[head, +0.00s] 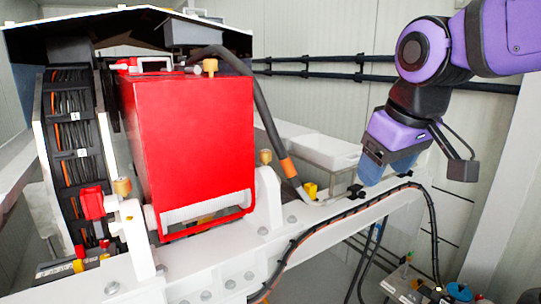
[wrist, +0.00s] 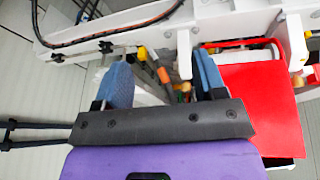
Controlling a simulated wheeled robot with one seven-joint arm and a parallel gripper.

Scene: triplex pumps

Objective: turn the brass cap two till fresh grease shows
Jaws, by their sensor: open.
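Three brass caps show in the head view: one on top behind the red housing (head: 190,150), the upper cap (head: 210,67); one on the white bracket to its right, the right cap (head: 266,156); and one on the left white post, the left cap (head: 122,186). I cannot read which is number two, and no grease can be made out. My gripper (head: 371,170) is at the right over the white beam, apart from all the caps. In the wrist view my gripper (wrist: 163,60) has its blue fingers apart, with nothing held between them.
A black hose with an orange sleeve (head: 288,168) rises between the housing and my gripper. The white beam (head: 330,213) carries a black cable and a yellow block (head: 310,190). A white basin (head: 328,150) is behind. A red valve handle (head: 92,203) stands left.

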